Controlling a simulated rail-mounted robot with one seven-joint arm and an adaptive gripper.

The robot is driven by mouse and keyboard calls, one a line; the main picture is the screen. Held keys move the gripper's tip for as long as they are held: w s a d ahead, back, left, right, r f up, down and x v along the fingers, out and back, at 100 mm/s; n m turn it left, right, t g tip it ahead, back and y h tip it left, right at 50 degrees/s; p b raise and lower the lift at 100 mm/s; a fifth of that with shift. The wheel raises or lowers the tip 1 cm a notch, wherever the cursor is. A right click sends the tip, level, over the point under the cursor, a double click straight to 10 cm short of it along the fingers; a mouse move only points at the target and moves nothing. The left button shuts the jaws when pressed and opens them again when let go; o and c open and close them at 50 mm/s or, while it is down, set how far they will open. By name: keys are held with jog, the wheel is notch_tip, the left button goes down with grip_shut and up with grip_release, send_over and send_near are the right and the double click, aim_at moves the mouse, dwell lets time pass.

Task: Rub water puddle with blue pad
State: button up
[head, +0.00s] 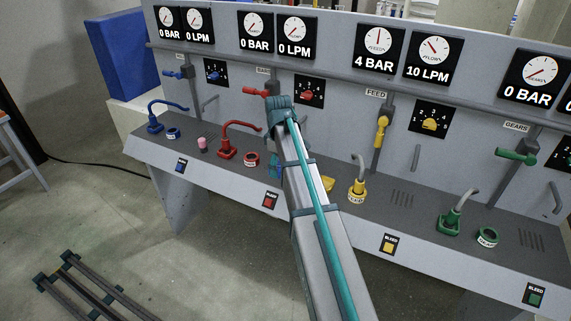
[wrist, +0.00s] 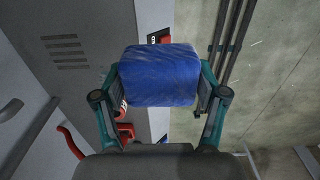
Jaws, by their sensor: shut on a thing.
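The blue pad (wrist: 160,76) is a worn blue block in the middle of the wrist view. My gripper (wrist: 161,80) is shut on it, one teal finger on each side. In the head view my arm hides most of the gripper; only a teal part (head: 274,166) shows left of the arm, above the console shelf beside the red fittings. The pad cannot be made out there. In the wrist view the pad lies over the console's front edge as seen, with floor to its right. I cannot make out a water puddle in either view.
The grey console shelf (head: 330,207) carries a red spout (head: 226,152), a red ring (head: 251,160), a pink-topped piece (head: 203,144), a blue spout (head: 154,123) and a yellow spout (head: 357,190). Gauges and valves line the panel behind. Dark rails (head: 85,290) lie on the floor.

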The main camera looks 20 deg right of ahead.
jog(key=w+d+f+p, duration=0.1)
jog(key=w+f+p, duration=0.1)
jog(key=w, duration=0.6)
jog(key=w+d+f+p, duration=0.1)
jog(key=w+f, duration=0.2)
jog(key=w, duration=0.5)
jog(key=shift+s+a+f+b, duration=0.1)
jog(key=shift+f+b, duration=0.65)
jog(key=shift+f, duration=0.95)
jog(key=shift+s+a+f+b, duration=0.1)
jog(key=shift+f+b, duration=0.6)
jog(key=shift+f, duration=1)
jog(key=shift+d+f, duration=0.1)
jog(key=shift+f, duration=0.5)
jog(key=shift+w+d+r, duration=0.1)
jog(key=shift+w+d, duration=0.85)
jog(key=shift+c, duration=0.5)
jog(key=shift+w+d, duration=0.45)
jog(key=shift+d, duration=0.05)
jog(key=shift+s+a, duration=0.2)
jog(key=shift+s, duration=0.1)
jog(key=shift+s+a, duration=1)
jog(key=shift+a, duration=0.15)
jog(key=shift+s+a+r, duration=0.1)
jog(key=shift+a+r, duration=0.1)
notch_tip(320, 180, up, 8)
jog(key=p, duration=0.3)
jog(key=shift+d+f, duration=0.1)
jog(key=shift+f, duration=0.05)
